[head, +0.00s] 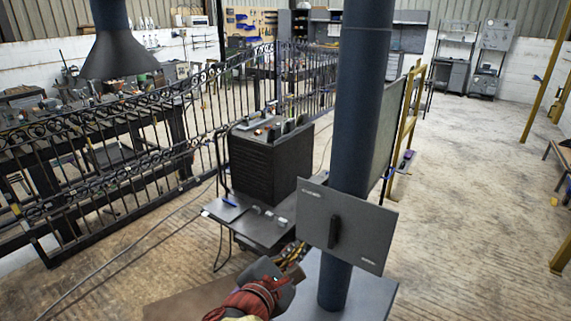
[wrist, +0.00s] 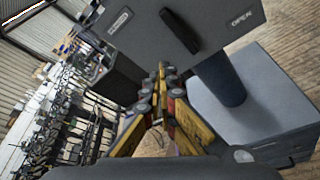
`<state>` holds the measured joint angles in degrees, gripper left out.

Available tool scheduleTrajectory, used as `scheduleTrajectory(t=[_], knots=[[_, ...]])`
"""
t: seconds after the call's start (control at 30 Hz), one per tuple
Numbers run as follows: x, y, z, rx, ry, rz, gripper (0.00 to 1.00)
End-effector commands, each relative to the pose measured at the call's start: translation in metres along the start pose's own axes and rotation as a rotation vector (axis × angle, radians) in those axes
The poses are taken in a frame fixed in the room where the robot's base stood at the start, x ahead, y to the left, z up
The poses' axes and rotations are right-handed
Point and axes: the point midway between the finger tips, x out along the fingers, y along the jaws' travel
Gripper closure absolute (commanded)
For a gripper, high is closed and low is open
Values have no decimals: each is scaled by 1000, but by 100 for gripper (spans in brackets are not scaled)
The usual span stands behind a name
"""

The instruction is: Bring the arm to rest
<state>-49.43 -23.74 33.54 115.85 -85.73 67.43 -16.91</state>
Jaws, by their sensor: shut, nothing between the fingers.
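My gripper (wrist: 161,70) is shut and empty, its yellow and grey fingers together at the tips in the wrist view. In the head view, my arm comes up from the bottom edge and mostly hides the gripper; only a few yellow and dark parts show beyond the wrist. A grey plate (head: 347,228) with a dark upright handle (head: 334,231) is in front of a blue column (head: 358,110). In the wrist view the plate (wrist: 205,18) lies just beyond the fingertips, with the word OPEN at its right. The fingers are not around the handle (wrist: 180,31).
A grey base block (wrist: 240,100) stands under the column, right of my gripper. A dark cabinet (head: 268,160) with a small shelf (head: 250,228) stands behind. Black scroll railings (head: 120,150) and workbenches fill the left. The floor (head: 470,180) at the right is largely open.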

Motion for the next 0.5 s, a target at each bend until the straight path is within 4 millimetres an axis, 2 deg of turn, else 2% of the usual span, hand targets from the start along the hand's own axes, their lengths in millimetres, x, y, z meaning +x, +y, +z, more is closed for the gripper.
scheduleTrajectory(t=[0.07,0.13,0.23,0.4,0.5], knots=[[0,-17,-11,44,34,-54,100],[-3,-43,-23,101,76,-134,100],[-17,-83,-36,232,145,-279,100],[-42,-150,-34,561,209,-577,100],[-62,-180,-27,803,223,-754,100]])
